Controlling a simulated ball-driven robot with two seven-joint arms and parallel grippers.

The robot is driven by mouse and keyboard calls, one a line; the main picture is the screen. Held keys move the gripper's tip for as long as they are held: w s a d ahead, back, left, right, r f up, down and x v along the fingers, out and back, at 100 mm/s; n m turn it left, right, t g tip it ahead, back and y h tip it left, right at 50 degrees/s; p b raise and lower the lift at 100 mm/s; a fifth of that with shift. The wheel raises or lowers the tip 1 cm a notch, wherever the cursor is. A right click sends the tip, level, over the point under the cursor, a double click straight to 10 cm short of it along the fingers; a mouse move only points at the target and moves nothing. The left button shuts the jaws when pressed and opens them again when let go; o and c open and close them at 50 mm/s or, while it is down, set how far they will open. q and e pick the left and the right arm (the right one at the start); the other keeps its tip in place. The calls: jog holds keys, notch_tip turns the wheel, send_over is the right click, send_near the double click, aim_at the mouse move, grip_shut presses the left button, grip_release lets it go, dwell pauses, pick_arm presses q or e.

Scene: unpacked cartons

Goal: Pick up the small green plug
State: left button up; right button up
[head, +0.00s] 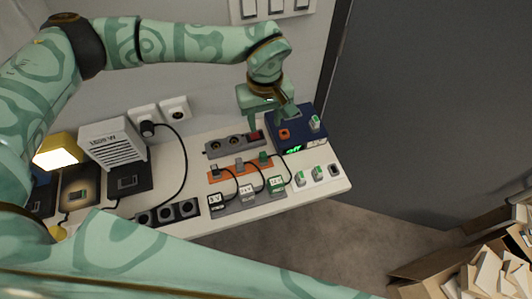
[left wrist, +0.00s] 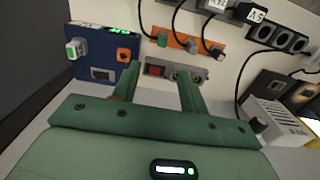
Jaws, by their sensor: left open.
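A small green plug (head: 264,157) with a black cable stands on an orange strip (head: 227,172), at the right end of a row of three plugs. It also shows in the left wrist view (left wrist: 162,40), at the left end of that row. My left gripper (head: 270,118) is open and empty, beyond the plug in the head view. In the left wrist view its fingers (left wrist: 157,75) reach toward the grey socket strip and are apart from the green plug. My right gripper is not in view.
A blue box (head: 300,130) with an orange knob stands right of the gripper. A grey socket strip (head: 233,144) with a red switch lies beyond the orange strip. Labelled adapter blocks (head: 246,191) and cables lie in front. Open cartons (head: 480,270) stand at lower right.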

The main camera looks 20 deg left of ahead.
pick_arm(q)
jog(key=b, duration=0.1)
send_near(263, 154)
jog(key=f, duration=0.5)
jog(key=shift+d+f, duration=0.15)
jog(key=shift+d, duration=0.1)
jog(key=f+b, duration=0.1)
jog(key=f, duration=0.3)
jog(key=shift+a, duration=0.2)
jog(key=shift+f, duration=0.5)
jog(key=shift+r, duration=0.1)
grip_shut()
